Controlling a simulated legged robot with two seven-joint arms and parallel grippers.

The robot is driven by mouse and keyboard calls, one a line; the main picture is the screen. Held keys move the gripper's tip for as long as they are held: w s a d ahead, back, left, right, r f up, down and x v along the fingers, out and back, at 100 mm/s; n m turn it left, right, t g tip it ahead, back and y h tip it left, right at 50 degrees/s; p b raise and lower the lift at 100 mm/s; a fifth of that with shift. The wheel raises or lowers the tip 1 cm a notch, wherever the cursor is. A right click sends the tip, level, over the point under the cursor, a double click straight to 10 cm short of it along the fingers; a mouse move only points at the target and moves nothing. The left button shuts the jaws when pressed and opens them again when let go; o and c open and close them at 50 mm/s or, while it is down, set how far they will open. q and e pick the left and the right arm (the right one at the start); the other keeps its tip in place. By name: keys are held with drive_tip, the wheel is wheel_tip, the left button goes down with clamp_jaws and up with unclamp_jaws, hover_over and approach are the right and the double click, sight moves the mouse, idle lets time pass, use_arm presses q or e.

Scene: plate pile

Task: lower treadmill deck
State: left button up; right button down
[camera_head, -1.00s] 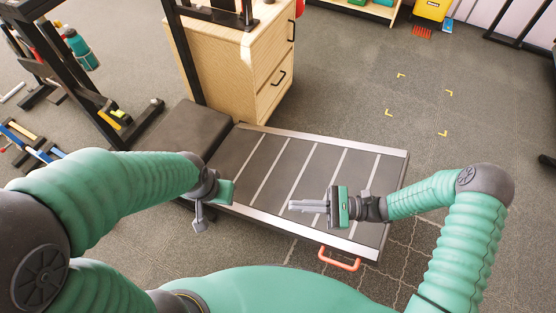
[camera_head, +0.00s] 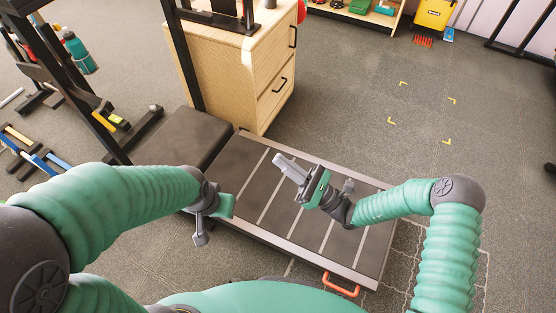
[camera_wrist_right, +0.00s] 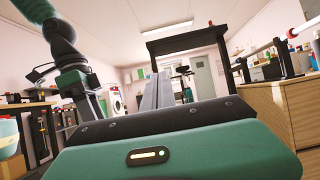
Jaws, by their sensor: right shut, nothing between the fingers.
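The treadmill deck (camera_head: 268,182) is a dark belt with pale cross stripes and light side rails. It extends from the dark motor housing (camera_head: 180,140) toward the lower right, with its outer end near the floor; whether it touches cannot be told. An orange handle (camera_head: 341,285) shows at the outer end. My right gripper (camera_head: 282,160) is shut and empty over the deck, fingers toward the upper left; contact cannot be told. Its fingers also show in the right wrist view (camera_wrist_right: 157,92), before the treadmill's black frame (camera_wrist_right: 186,38). My left gripper (camera_head: 200,236) is beside the deck's near edge, its jaws unclear.
A wooden drawer cabinet (camera_head: 235,75) stands right behind the deck. Dark gym equipment (camera_head: 75,85) with a green bottle (camera_head: 78,50) stands at the left. The floor (camera_head: 420,110) to the right is open, with yellow corner marks.

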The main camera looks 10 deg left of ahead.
drive_tip(key=shift+x, duration=1.05)
drive_tip(key=shift+f, duration=0.1)
idle(0.6)
